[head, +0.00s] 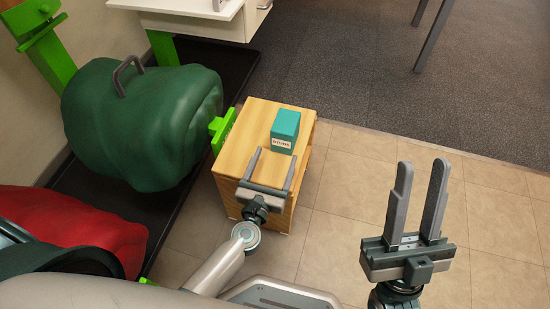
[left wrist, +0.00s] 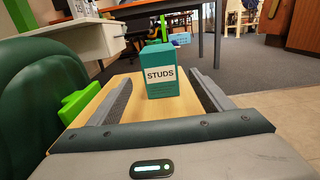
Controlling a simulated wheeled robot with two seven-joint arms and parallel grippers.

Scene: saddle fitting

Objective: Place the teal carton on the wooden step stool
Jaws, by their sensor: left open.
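The teal carton (head: 285,130), labelled STUDS, stands upright on the top of a wooden, box-shaped piece (head: 258,122), which looks like the step stool. In the left wrist view the carton (left wrist: 160,75) stands upright near the middle, with the wooden top (left wrist: 95,108) around it. My left gripper (head: 273,158) is open over the near part of the wooden top. Its fingers point at the carton, which stands just beyond the fingertips, and it holds nothing. My right gripper (head: 421,178) is open and empty over the tiled floor to the right.
A large dark green bag (head: 140,120) with a handle lies left of the wooden piece, and a red bag (head: 65,230) lies nearer. A bright green bracket (head: 222,130) touches its left side. Tiled floor (head: 340,220) at right is clear.

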